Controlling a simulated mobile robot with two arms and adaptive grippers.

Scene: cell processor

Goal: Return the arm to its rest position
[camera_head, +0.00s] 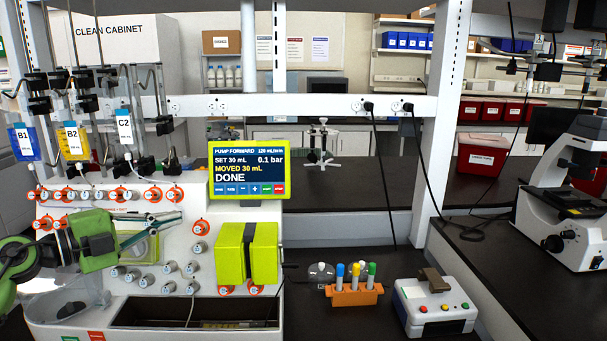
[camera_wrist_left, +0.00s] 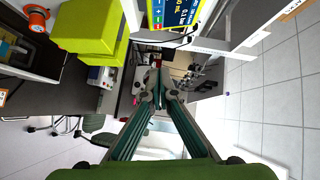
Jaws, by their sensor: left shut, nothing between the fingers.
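My left gripper (camera_head: 178,218) comes in from the left, in front of the white cell processor (camera_head: 300,218). Its fingers are shut with nothing between them. In the left wrist view the fingers (camera_wrist_left: 158,75) meet at their tips. The processor's screen (camera_head: 248,170) reads "PUMP FORWARD", "SET 30 mL", "MOVED 30 mL", "DONE" and 0.1 bar. The arm covers part of the panel with its orange-ringed valves (camera_head: 153,194). A yellow-green pump block (camera_head: 247,252) is right of the gripper, apart from it. My right gripper is not in view.
An orange tube rack (camera_head: 354,294) and a white button box (camera_head: 434,308) stand on the dark bench to the right. A microscope (camera_head: 570,200) is at far right.

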